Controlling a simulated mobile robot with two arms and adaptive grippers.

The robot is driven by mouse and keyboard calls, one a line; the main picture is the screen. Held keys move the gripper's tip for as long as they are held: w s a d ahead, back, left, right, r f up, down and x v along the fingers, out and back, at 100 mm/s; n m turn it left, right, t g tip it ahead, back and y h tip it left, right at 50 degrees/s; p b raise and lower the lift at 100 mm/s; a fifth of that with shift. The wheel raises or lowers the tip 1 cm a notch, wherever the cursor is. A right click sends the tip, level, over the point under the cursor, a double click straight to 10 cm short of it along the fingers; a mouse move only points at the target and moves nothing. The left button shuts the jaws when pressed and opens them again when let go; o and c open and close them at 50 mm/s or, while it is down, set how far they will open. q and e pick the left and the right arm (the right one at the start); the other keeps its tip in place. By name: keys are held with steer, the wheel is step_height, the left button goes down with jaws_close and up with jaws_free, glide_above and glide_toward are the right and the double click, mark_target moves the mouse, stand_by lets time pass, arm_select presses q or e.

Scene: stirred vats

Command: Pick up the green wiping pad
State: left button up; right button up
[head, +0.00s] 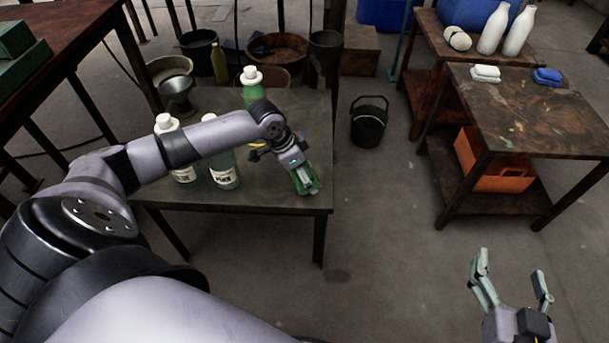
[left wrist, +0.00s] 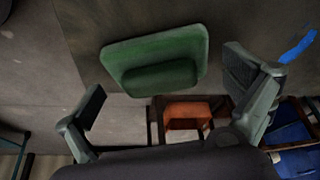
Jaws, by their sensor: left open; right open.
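The green wiping pad (left wrist: 152,52) lies at the front right corner of the dark table, with its raised block facing my left wrist camera. In the head view a green part of the pad (head: 313,188) shows, and the rest is hidden behind my left gripper (head: 303,180). In the left wrist view my left gripper (left wrist: 165,82) is open, with one finger towards each side of the pad. I cannot tell whether the fingers touch it. My right gripper (head: 511,272) is open and empty over the floor at the lower right.
Several bottles, one a white-capped green bottle (head: 254,88), stand on the dark table (head: 270,190) near my left arm. A black bucket (head: 369,125) stands on the floor. A second table (head: 530,115) holds a white pad (head: 485,73) and a blue pad (head: 547,77).

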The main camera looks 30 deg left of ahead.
arm_select(q)
steer(key=c, duration=1.2)
steer(key=shift+r, duration=0.15)
